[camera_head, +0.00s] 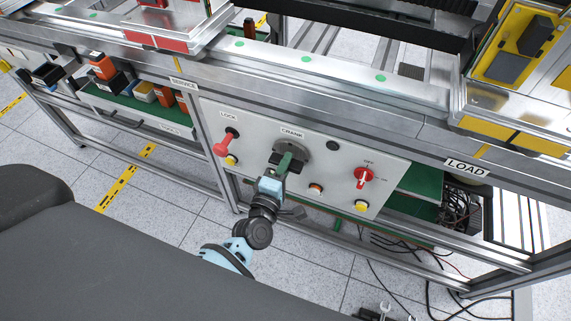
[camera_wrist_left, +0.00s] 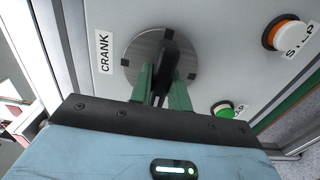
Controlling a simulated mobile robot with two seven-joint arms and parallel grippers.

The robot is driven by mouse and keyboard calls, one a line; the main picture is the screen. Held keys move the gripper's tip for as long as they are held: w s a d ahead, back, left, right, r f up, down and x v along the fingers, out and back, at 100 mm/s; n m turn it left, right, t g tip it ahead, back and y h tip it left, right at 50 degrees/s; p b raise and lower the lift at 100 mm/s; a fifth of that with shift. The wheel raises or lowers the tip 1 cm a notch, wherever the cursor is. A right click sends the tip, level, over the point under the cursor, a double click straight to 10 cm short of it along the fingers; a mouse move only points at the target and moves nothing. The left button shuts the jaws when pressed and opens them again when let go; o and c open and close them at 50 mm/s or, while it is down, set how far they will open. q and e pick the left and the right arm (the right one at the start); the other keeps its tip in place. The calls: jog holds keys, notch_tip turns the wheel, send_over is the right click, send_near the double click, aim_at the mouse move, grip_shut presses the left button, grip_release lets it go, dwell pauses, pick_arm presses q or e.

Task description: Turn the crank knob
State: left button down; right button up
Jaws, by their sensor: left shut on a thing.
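The crank is a grey metal disc (camera_head: 296,153) under the CRANK label on the light grey panel. In the left wrist view the disc (camera_wrist_left: 136,58) has dark marks around its rim. A black crank knob (camera_wrist_left: 168,58) stands out from it. My left gripper (camera_wrist_left: 165,88) has its green fingers shut on the knob, one on each side. In the head view the left gripper (camera_head: 286,161) reaches the disc from below and hides most of the knob. My right gripper is not clearly in view.
A red LOCK lever (camera_head: 226,142) is left of the crank. A red rotary switch (camera_head: 363,177) and yellow button (camera_head: 361,206) are to the right. The frame's metal rail (camera_head: 300,105) runs above the panel. Loose cables lie at lower right.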

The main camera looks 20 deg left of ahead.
pick_arm(q)
jog(key=c, duration=1.3)
grip_release()
pick_arm(e)
jog(key=shift+s+f, duration=0.1)
pick_arm(q)
jog(key=shift+s, duration=0.1)
jog(key=shift+s+a, duration=0.1)
jog(key=shift+s, duration=3.75)
